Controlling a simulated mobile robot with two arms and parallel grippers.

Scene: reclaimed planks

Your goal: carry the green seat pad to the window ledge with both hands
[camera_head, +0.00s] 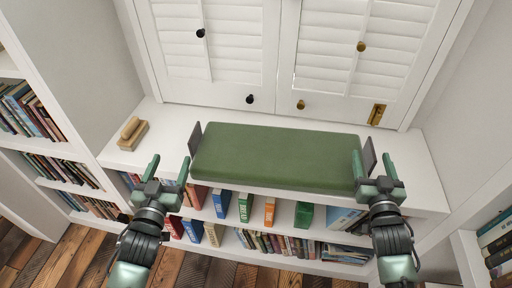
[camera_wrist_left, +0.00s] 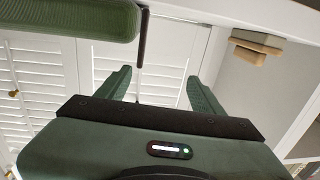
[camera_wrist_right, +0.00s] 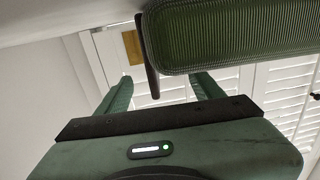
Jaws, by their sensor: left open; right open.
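The green seat pad (camera_head: 275,155) lies level along the white window ledge (camera_head: 415,160), its front side near the ledge's front edge. A dark upright tab stands at its left end (camera_head: 195,138) and another at its right end (camera_head: 369,155). My left gripper (camera_head: 168,168) is open and empty, in front and to the left of the left tab, which also shows in the left wrist view (camera_wrist_left: 143,38). My right gripper (camera_head: 373,165) is open; the right tab appears between its fingers in the head view, but beyond the fingertips in the right wrist view (camera_wrist_right: 147,55). Neither gripper holds the pad.
A wooden brush-like block (camera_head: 132,133) sits on the ledge's left end. White shutters (camera_head: 235,50) with knobs rise behind the pad. Bookshelves (camera_head: 245,207) fill the space below the ledge, and another bookcase (camera_head: 40,130) stands at the left. The ledge is bare right of the pad.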

